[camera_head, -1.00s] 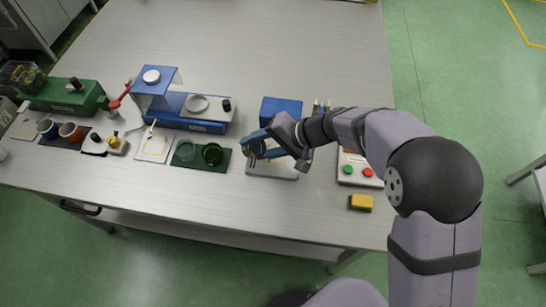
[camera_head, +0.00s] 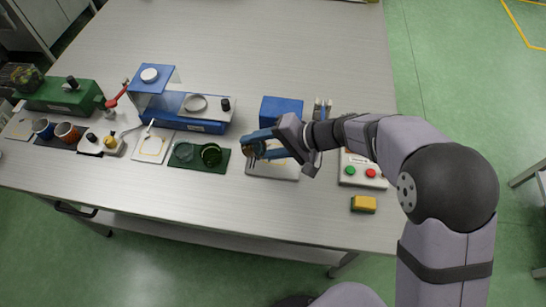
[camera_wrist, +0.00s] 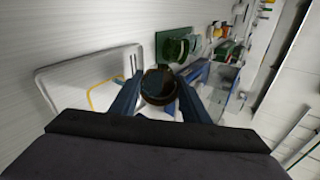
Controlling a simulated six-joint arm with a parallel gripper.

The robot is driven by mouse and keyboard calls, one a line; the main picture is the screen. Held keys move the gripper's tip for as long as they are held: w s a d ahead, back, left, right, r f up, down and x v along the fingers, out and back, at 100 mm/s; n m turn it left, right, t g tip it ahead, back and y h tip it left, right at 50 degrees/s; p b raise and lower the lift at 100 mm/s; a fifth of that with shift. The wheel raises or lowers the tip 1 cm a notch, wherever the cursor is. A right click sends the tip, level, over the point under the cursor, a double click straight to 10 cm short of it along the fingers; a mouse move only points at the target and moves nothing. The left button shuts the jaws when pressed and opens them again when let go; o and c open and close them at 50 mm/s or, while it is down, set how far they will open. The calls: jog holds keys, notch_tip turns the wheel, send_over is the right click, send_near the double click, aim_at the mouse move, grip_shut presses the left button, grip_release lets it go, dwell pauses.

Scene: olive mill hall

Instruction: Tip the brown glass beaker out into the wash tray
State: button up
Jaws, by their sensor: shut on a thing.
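The brown glass beaker (camera_wrist: 158,88) is held between the two blue fingers of my gripper (camera_wrist: 157,98) in the wrist view. In the head view my gripper (camera_head: 250,146) is shut on the beaker (camera_head: 253,150), which is small and partly hidden by the fingers. I cannot make out what is in it. A shallow white tray (camera_head: 285,174) with a yellow line on it lies just below and beside my gripper. It looks like the wash tray. In the wrist view this tray (camera_wrist: 62,72) is to the left of the beaker.
A dark green mat (camera_head: 222,168) with green glass vessels lies left of the tray. A blue box (camera_head: 281,110) stands behind it. A panel with green and red buttons (camera_head: 360,178) and a yellow sponge (camera_head: 363,204) are to the right. The table's back is clear.

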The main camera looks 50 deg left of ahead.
jog(key=shift+w+d+r+g+y+b, duration=0.15)
jog(key=shift+g+y+b, duration=0.35)
jog(key=shift+y+b, duration=0.55)
jog(key=shift+w+d+r+g+y+b, duration=0.15)
jog(key=shift+g+y+b, duration=0.4)
jog(key=shift+b, duration=0.9)
dwell(0.4)
jog(key=shift+w+d+g+y+b, duration=0.45)
jog(key=shift+d+y+b, duration=0.15)
jog(key=shift+b, duration=1.85)
jog(key=shift+w+d+r+g+y+b, duration=0.15)
jog(key=shift+r+g+y+b, duration=0.65)
jog(key=shift+b, duration=1.4)
jog(key=shift+r+h+p, duration=0.3)
jog(key=shift+r+p, duration=0.05)
jog(key=shift+p, duration=0.85)
jog(key=p, duration=0.2)
jog(key=f+t+h+p, duration=0.1)
jog(key=p, duration=0.1)
jog(key=shift+s+a, duration=0.25)
jog(key=shift+s, duration=0.1)
jog(key=t+h+p, duration=0.1)
jog(key=p, duration=0.2)
jog(key=shift+s+a+p, duration=0.35)
jog(key=shift+a+p, duration=0.05)
jog(key=shift+a+f+t+h+p, duration=0.15)
jog(key=shift+f+t+h+p, duration=0.15)
jog(key=shift+t+h+p, duration=0.15)
jog(key=shift+f+b, duration=0.35)
jog(key=shift+f, duration=0.1)
